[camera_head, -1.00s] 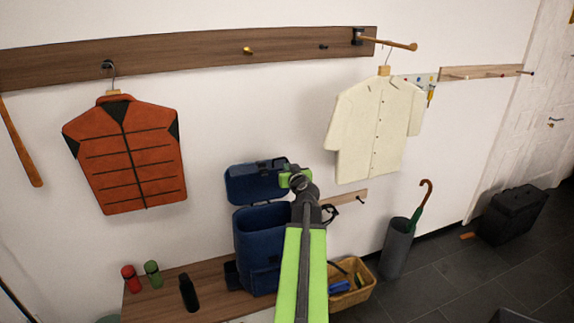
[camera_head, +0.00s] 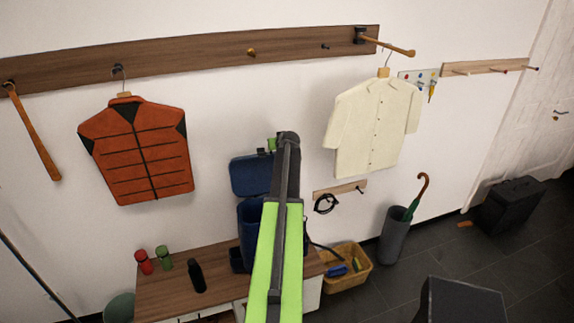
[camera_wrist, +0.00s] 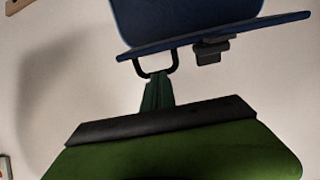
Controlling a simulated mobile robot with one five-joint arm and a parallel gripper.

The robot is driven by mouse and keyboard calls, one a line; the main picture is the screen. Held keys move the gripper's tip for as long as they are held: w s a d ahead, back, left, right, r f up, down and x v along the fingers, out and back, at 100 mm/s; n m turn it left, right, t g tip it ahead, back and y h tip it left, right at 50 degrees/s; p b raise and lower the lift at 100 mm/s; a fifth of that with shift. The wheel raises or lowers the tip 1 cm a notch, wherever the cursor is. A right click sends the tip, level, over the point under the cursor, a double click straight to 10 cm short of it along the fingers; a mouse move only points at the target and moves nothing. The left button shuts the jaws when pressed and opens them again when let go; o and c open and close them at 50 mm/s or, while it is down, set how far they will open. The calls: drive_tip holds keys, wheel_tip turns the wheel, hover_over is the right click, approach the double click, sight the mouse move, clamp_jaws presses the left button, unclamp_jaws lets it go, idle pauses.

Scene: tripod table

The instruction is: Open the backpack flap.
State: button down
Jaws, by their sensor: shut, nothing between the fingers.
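The blue backpack (camera_head: 246,228) stands on the wooden bench; my arm hides its right part. Its blue flap (camera_head: 250,176) stands raised above the body, against the wall side, its dark trim along the top edge. In the wrist view the flap (camera_wrist: 190,18) fills the top, with a black loop (camera_wrist: 157,66) and a black clip (camera_wrist: 211,50) on its edge. My gripper (camera_head: 270,146) is by the flap's top right edge, partly hidden by my arm. In the wrist view its green fingers (camera_wrist: 158,91) are together and empty, just below the loop; I cannot tell whether they touch it.
A wicker basket (camera_head: 347,279) and an umbrella stand (camera_head: 394,236) are to the right. An orange vest (camera_head: 137,150) and a cream shirt (camera_head: 372,128) hang on the wall. A dark box-like shape (camera_head: 460,300) is at front right.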

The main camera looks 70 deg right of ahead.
idle(0.4)
drive_tip(key=shift+a+r+p, duration=0.15)
drive_tip(key=shift+r+p, duration=0.1)
drive_tip(key=shift+p, duration=0.05)
drive_tip(key=d+r+p+v, duration=0.1)
drive_tip(key=p+v, duration=0.7)
drive_tip(key=v, duration=0.5)
drive_tip(key=shift+r, duration=0.4)
drive_tip(key=shift+a, duration=0.1)
